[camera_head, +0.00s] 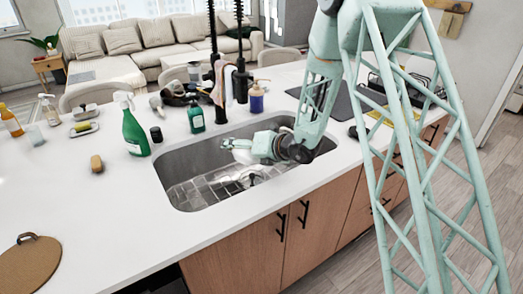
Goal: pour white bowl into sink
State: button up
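The sink (190,198) is a grey metal basin set in the white island counter, with a rack-like grid on its floor. My arm reaches down from the upper right, and my gripper (236,147) points left over the basin. A small white shape, apparently the white bowl (243,156), is at the gripper's fingertips, over the basin and seemingly tilted. The gripper partly covers it, so its contents and the finger closure cannot be made out.
A green spray bottle (134,132), a small green bottle (196,117) and a purple pump bottle (257,99) stand around the sink. Tall black faucets (240,60) rise behind it. A brown sponge (97,164) and round board (28,265) lie left. The front-left counter is mostly clear.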

jog(key=shift+w+d+r+m+g+y+p, duration=0.15)
jog(key=shift+r+m+g+y+p, duration=0.25)
jog(key=shift+p, duration=1.6)
jog(key=shift+w+r+m+g+y+p, duration=0.1)
jog(key=shift+r+m+g+y+p, duration=0.25)
jog(key=shift+p, duration=1.6)
jog(key=shift+w+d+r+m+g+p, duration=0.1)
jog(key=shift+r+m+g+p, duration=0.45)
jog(key=shift+p, duration=1.15)
jog(key=shift+w+r+m+y+p, duration=0.1)
jog(key=shift+m+y+p, duration=0.45)
jog(key=shift+p, duration=0.3)
jog(key=shift+f+n+b, duration=0.2)
jog(key=shift+n+b, duration=0.05)
jog(key=shift+b, duration=0.35)
